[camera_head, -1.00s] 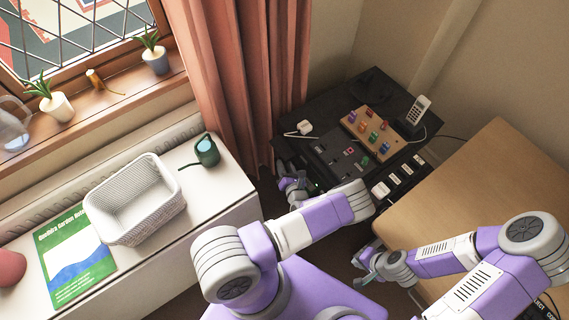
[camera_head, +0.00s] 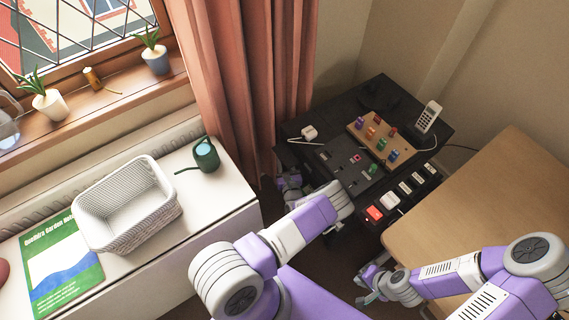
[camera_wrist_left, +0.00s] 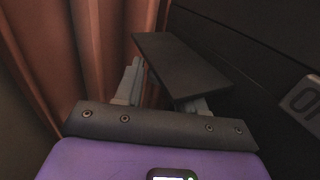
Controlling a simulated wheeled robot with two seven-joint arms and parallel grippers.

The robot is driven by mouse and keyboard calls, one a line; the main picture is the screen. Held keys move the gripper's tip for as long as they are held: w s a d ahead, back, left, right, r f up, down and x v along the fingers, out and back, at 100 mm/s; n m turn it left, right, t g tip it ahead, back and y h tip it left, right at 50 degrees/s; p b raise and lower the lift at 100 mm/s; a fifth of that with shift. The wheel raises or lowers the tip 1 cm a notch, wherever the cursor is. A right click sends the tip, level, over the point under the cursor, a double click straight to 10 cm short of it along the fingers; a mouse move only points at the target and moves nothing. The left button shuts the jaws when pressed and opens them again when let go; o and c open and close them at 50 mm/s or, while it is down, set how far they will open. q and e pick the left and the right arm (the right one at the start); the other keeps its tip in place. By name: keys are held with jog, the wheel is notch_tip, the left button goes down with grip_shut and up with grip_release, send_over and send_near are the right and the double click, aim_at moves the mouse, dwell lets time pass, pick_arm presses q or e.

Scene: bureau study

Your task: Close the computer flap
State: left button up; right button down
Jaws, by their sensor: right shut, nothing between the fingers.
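In the head view my left gripper (camera_head: 290,187) is low beside the black table, near the curtain, and the flap cannot be made out. My right gripper (camera_head: 368,285) is shut and empty, near the wooden desk.
The black table (camera_head: 325,125) carries a control panel (camera_head: 340,160), a peg board (camera_head: 368,133) and a phone (camera_head: 430,115). A pink curtain (camera_head: 250,80) hangs beside my left gripper. A wooden desk (camera_head: 480,190) is at right. A white cabinet (camera_head: 225,195) holds a basket (camera_head: 125,205).

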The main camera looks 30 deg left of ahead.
pick_arm(q)
jog(key=shift+a, duration=0.1)
grip_shut()
jog(key=r+m+p, duration=0.1)
jog(key=m+g+p, duration=0.1)
jog(key=m+p, duration=0.1)
jog(key=shift+s+a+r+h, duration=0.1)
jog(key=shift+s+r+h, duration=0.15)
jog(key=shift+r+h, duration=0.15)
jog(key=shift+s+r+m+g+p, duration=0.1)
jog(key=shift+r+m+g+p, duration=0.25)
jog(key=shift+m, duration=0.35)
jog(key=shift+r+m+g+p, duration=0.1)
jog(key=shift+m+g+p, duration=0.35)
jog(key=shift+m, duration=0.25)
